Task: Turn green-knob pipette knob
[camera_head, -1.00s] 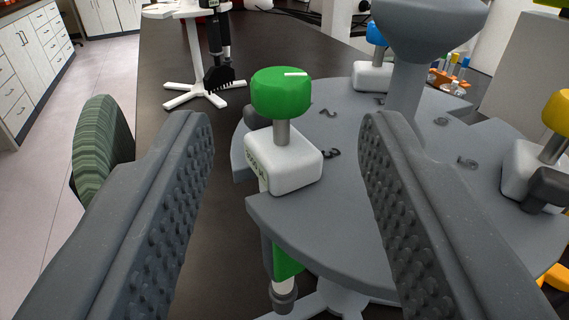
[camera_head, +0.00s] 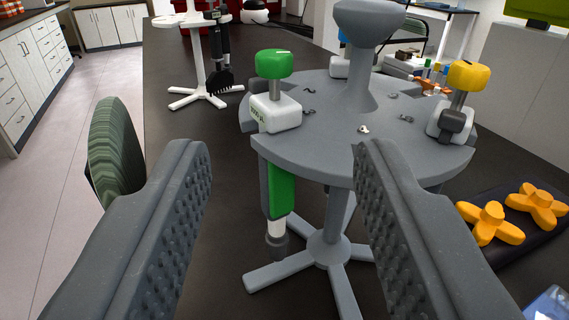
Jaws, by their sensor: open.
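The green-knob pipette (camera_head: 281,191) hangs upright in the near left edge of a round grey stand (camera_head: 310,152). Its green knob (camera_head: 275,64) has a white mark on top and sits on a grey stem above a white body (camera_head: 275,113). My gripper (camera_head: 280,150) is open, with its two ridged grey fingers wide apart at left and right. The pipette lies between the fingers in the picture, but farther off, and neither finger touches it. The knob shows above the fingertips.
A yellow-knob pipette (camera_head: 468,76) is on the stand's right side. Orange cross-shaped pieces (camera_head: 489,223) lie on a dark pad at right. A white stand (camera_head: 198,60) with a black pipette is behind left. A green striped chair (camera_head: 115,150) stands left of the dark bench.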

